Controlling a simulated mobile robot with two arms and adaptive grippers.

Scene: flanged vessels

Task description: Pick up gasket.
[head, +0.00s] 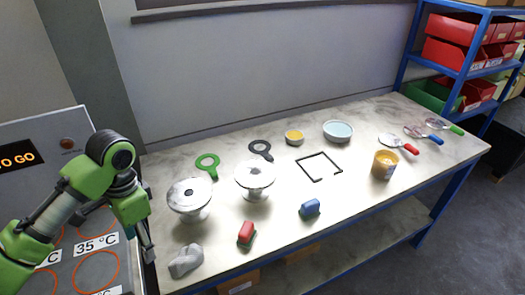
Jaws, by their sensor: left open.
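Two flat ring-shaped gaskets with tabs lie toward the back of the table: a green one (207,163) and a dark grey one (261,148). Two flanged vessels (190,194) (256,175) with broad pale metal discs stand upright in front of them. My left gripper (148,250) is open and points down at the table's left end, left of the nearer vessel and well apart from both gaskets. I see nothing between its fingers, though they are small here. My right gripper is out of view.
A grey crumpled cloth (186,260), a red block (246,235) and a blue block (310,208) lie along the front. A black square frame (319,167), a pale blue dish (337,131) and an orange jar (385,165) are farther right. A heating panel (90,268) stands left.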

